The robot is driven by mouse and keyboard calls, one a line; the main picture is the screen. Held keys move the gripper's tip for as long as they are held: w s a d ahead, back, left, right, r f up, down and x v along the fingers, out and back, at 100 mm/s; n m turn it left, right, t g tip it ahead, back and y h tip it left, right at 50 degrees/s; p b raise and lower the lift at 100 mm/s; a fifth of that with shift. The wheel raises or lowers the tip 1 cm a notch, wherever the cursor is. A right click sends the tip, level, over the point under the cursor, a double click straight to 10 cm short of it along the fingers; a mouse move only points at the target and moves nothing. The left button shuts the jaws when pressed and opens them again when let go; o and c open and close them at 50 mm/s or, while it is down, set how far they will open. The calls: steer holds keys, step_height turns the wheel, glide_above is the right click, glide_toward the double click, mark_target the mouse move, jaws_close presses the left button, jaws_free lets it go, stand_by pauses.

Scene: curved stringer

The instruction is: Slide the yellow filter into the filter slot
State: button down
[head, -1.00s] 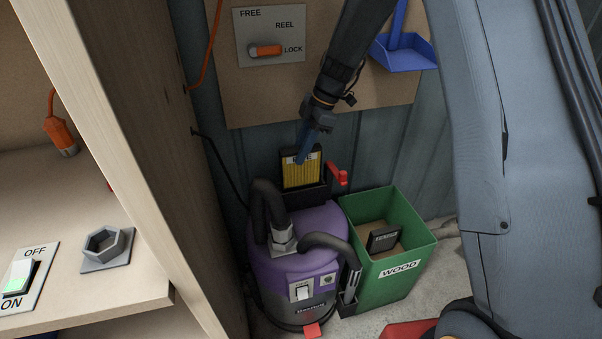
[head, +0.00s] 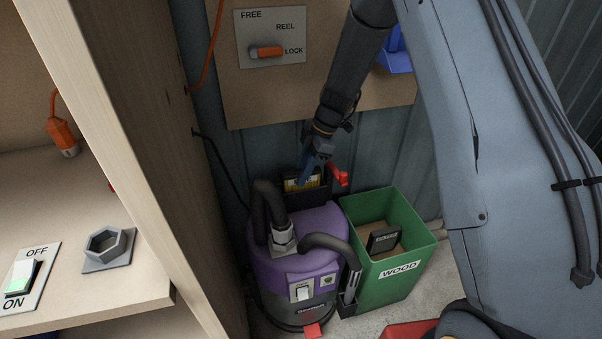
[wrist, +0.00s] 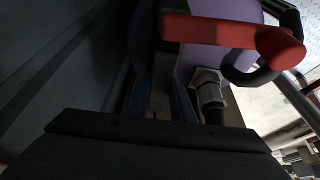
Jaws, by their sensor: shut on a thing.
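The yellow filter (head: 291,185) shows in the head view as a short yellow strip with a dark frame. Most of it is sunk in the black filter slot (head: 318,193) at the back of the purple vacuum (head: 298,245). My gripper (head: 305,178) is shut on the filter's upper part from above, its blue fingers close over the slot. In the wrist view my gripper's fingers (wrist: 160,103) point toward the vacuum, but the filter cannot be made out there. How deep the filter sits is hidden by the slot wall and fingers.
A red lever (head: 338,175) stands right beside the slot and looms large in the wrist view (wrist: 235,35). A green WOOD bin (head: 385,275) holding a dark block stands right of the vacuum. A wooden shelf side (head: 150,130) rises on the left.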

steer(key=c, duration=1.5)
jaws_free()
steer(key=shift+f, duration=0.1)
steer(key=shift+c, duration=0.2)
steer(key=v, duration=1.2)
steer(key=shift+r, duration=0.25)
steer(key=s+d+r+m+h, duration=0.1)
steer(key=s+d+r+m, duration=0.1)
steer(key=s+d+m, duration=0.2)
steer(key=s+d+r+m+h, duration=0.1)
steer(key=s+d+m, duration=0.4)
steer(key=s+m, duration=0.5)
steer(key=s+d+r+m+h, duration=0.2)
steer(key=s+m, duration=0.6)
steer(key=s, duration=0.9)
steer(key=d, duration=0.2)
steer(key=shift+d+r+t+h, duration=0.3)
steer(key=shift+d+t, duration=0.05)
steer(key=shift+t, duration=0.05)
steer(key=a+r+n+p, duration=0.1)
steer(key=a+r+p, duration=0.3)
steer(key=p, duration=0.3)
steer(key=shift+s+a+r+n+p, duration=0.25)
steer(key=shift+a+r+n+p, duration=0.15)
steer(key=shift+a, duration=0.15)
